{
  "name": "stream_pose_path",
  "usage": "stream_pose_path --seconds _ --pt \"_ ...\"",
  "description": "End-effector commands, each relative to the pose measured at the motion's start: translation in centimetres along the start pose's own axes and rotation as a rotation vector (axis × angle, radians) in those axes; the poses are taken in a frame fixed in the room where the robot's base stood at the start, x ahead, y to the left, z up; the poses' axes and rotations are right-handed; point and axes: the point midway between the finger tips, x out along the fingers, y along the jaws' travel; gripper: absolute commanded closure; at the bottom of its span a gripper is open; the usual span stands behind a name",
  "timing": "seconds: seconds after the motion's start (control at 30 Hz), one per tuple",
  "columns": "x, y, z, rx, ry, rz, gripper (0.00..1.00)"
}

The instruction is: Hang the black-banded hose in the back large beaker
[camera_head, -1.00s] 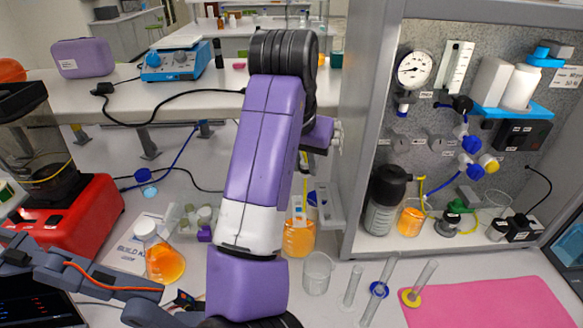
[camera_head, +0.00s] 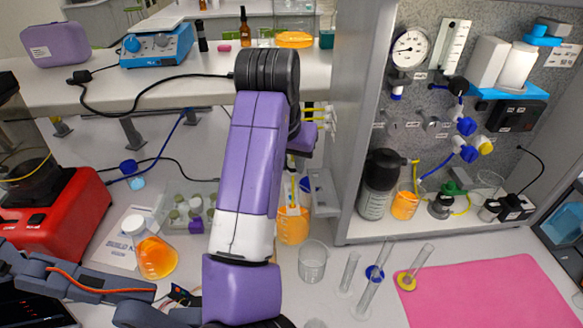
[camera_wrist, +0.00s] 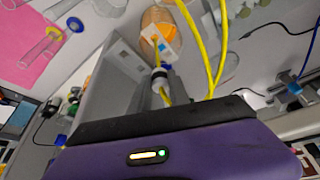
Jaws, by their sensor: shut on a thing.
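In the wrist view, my gripper (camera_wrist: 161,84) is shut on the yellow hose (camera_wrist: 184,12) close to its black band (camera_wrist: 158,73). Beyond the fingers is the back large beaker (camera_wrist: 146,20) with orange liquid; a white tag with a blue mark partly covers it. In the head view this beaker (camera_head: 293,228) stands just right of my arm, with a yellow strand rising above it. I cannot tell whether the held hose's end is inside it.
An orange-filled flask (camera_head: 156,256) and a tray of vials (camera_head: 180,214) stand left of my arm. Slim glass cylinders (camera_head: 370,290) stand at front right, beside a pink mat (camera_head: 490,285). The instrument panel's grey side wall (camera_head: 350,130) rises right of the back beaker.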

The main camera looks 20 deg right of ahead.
Motion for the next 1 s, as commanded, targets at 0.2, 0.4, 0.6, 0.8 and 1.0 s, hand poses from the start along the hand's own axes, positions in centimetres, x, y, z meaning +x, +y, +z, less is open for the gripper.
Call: stream_pose_path --seconds 0.2,0.4,0.6,0.8,1.0 --pt "1.6 0.0 0.7 -0.001 -0.001 0.001 1.0" --pt "2.1 0.0 0.9 -0.001 -0.001 0.001 1.0" --pt "2.9 0.0 1.2 -0.002 -0.002 0.001 1.0" --pt "3.7 0.0 1.6 -0.001 -0.002 0.001 1.0" --pt "4.7 0.0 2.0 -0.001 -0.001 0.001 1.0"
